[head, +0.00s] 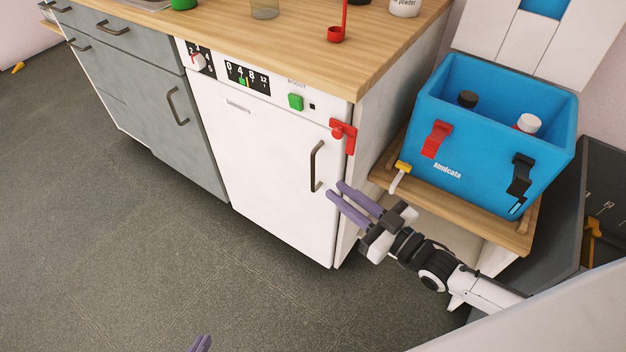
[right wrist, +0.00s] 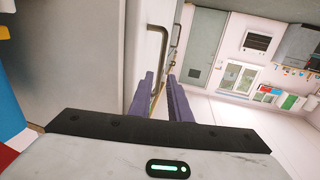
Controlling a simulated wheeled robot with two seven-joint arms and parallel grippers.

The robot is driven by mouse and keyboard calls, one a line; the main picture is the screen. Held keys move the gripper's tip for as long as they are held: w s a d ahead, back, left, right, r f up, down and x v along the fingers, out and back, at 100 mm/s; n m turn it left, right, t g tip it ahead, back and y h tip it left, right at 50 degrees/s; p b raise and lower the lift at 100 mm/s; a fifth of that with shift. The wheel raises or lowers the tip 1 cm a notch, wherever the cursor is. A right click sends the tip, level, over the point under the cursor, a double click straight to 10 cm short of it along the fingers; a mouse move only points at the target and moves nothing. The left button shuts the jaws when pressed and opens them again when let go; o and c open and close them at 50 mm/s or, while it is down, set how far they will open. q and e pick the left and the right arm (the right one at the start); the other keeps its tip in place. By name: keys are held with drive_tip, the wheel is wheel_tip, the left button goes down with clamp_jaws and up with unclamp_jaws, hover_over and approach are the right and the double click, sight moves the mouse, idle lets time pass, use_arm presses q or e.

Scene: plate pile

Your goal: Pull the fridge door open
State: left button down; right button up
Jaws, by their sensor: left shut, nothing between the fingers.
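The white fridge door (head: 255,150) is in the front of the counter, under a panel with dials, and looks shut. Its dark vertical bar handle (head: 313,166) is near its right edge. It also shows in the right wrist view (right wrist: 163,45), ahead of the fingertips. My right gripper (head: 335,189) is open with nothing between its purple fingers, just below and right of the handle's lower end, apart from it. It also shows in the right wrist view (right wrist: 160,77). Only the purple fingertips of my left gripper (head: 200,343) show at the bottom edge; it is shut and empty.
A red latch (head: 343,132) sits at the door's upper right corner. A blue box (head: 480,165) stands on a low wooden shelf (head: 500,225) to the right. Grey cabinets (head: 155,95) are to the left. The grey floor (head: 150,230) before the door is clear.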

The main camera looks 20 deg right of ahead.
sight(314, 175)
drive_tip(key=b+x, duration=0.1)
drive_tip(key=x, duration=0.8)
drive_tip(key=shift+c, duration=0.4)
clamp_jaws()
drive_tip(key=shift+a, duration=0.1)
